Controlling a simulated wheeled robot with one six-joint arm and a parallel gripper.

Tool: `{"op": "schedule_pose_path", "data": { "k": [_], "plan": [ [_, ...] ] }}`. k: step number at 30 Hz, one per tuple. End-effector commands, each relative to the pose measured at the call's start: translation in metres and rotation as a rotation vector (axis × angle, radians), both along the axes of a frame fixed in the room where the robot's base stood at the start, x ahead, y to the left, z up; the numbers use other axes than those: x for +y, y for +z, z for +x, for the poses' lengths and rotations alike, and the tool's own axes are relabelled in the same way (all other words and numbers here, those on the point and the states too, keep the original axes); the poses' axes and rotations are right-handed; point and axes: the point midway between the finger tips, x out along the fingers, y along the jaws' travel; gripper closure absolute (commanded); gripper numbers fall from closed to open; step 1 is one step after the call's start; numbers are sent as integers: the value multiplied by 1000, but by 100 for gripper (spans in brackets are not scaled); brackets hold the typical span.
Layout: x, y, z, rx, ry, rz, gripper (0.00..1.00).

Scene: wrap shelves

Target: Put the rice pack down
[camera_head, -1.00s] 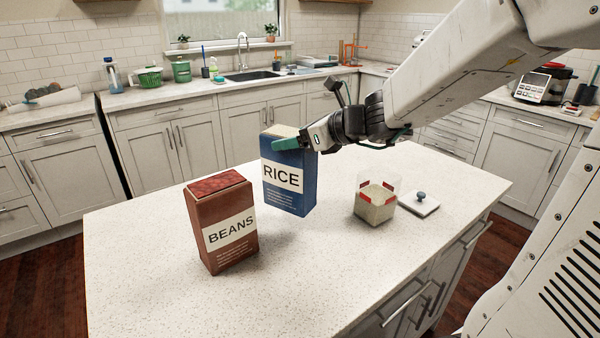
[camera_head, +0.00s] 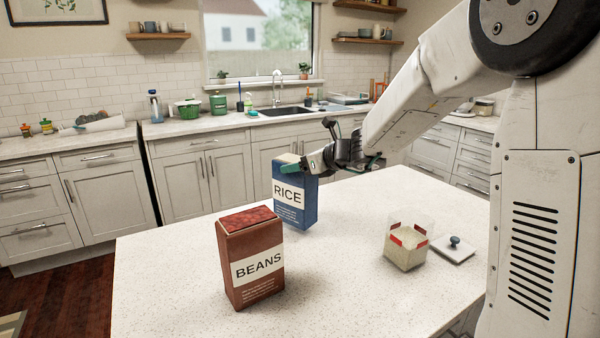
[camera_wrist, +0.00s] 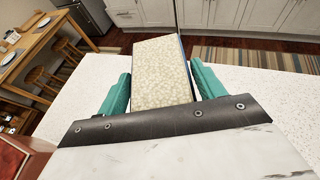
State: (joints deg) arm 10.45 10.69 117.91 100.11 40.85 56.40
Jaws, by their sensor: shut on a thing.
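The blue rice pack (camera_head: 293,200) is upright, with a white label, near the back edge of the island. My gripper (camera_head: 300,166) is shut on its top part. In the wrist view, the two teal fingers (camera_wrist: 157,90) press on both sides of the pack, whose pale speckled top (camera_wrist: 160,72) faces the camera. Whether the pack's base touches the worktop (camera_head: 190,275) or is slightly above it, I cannot tell.
A red-brown beans pack (camera_head: 252,262) stands in front and left of the rice pack. The worktop's left part is clear. A sink counter (camera_head: 225,122) runs behind.

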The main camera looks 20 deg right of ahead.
Motion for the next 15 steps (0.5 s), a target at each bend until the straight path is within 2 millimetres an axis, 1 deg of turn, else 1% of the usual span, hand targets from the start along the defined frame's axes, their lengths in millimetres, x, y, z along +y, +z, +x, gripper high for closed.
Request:
{"op": "schedule_pose_path", "data": {
  "k": [1,5,15],
  "plan": [
    [0,-9,0,5,-1,2,98],
    [0,-21,0,1,-1,2,98],
    [0,-24,0,-1,0,1,98]
  ]
}}
